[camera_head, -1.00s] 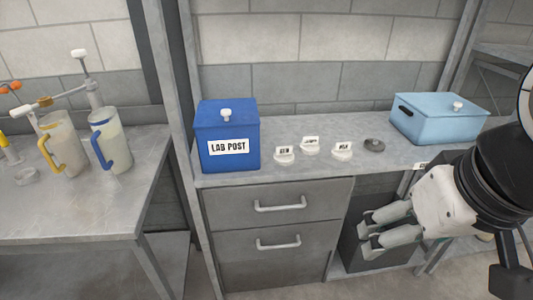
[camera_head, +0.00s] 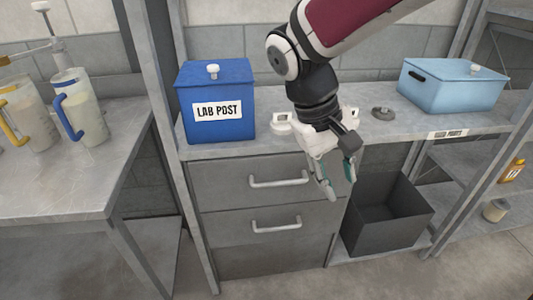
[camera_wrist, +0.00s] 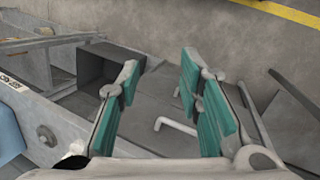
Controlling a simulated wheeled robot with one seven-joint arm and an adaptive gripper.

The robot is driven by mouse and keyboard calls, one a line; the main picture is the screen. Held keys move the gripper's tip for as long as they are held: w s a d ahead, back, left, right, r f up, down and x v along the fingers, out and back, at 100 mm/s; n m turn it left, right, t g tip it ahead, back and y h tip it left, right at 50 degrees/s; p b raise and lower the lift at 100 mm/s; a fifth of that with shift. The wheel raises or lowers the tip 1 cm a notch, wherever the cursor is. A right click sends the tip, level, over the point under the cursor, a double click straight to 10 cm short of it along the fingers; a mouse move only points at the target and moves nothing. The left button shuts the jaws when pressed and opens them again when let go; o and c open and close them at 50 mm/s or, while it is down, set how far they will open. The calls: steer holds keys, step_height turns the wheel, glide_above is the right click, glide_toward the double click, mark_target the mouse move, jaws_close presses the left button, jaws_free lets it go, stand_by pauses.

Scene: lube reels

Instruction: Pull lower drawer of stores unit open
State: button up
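The stores unit has two grey drawers under its worktop. The upper drawer (camera_head: 220,182) and the lower drawer (camera_head: 225,229) are both closed, each with a pale bar handle. The lower handle (camera_head: 276,226) is in clear view in the head view. My gripper (camera_head: 342,190) hangs with fingers pointing down, in front of the unit and right of both handles in the picture. Its teal-padded fingers are apart with nothing between them. In the wrist view, a pale handle (camera_wrist: 177,126) shows beyond and between the fingers; I cannot tell which drawer it belongs to.
A dark open bin (camera_head: 385,215) stands on the low shelf right of the drawers. A blue LAB POST box (camera_head: 217,105) and a light blue box (camera_head: 452,86) stand on the worktop. A bench with jugs (camera_head: 80,110) is at left. Floor in front is clear.

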steer(key=w+a+f+n+h+b, duration=0.2)
steer(key=w+a+f+h+b, duration=0.15)
steer(key=w+f, duration=0.5)
steer(key=n+t+h+b, duration=0.6)
steer(key=t+h+b, duration=0.1)
steer(key=b, duration=0.5)
glide_toward(273, 229)
steer(key=shift+y, duration=0.25)
steer(key=b+x, duration=0.2)
steer(key=x, duration=1)
steer(key=shift+d+r, duration=0.1)
steer(key=shift+c, duration=0.5)
jaws_close()
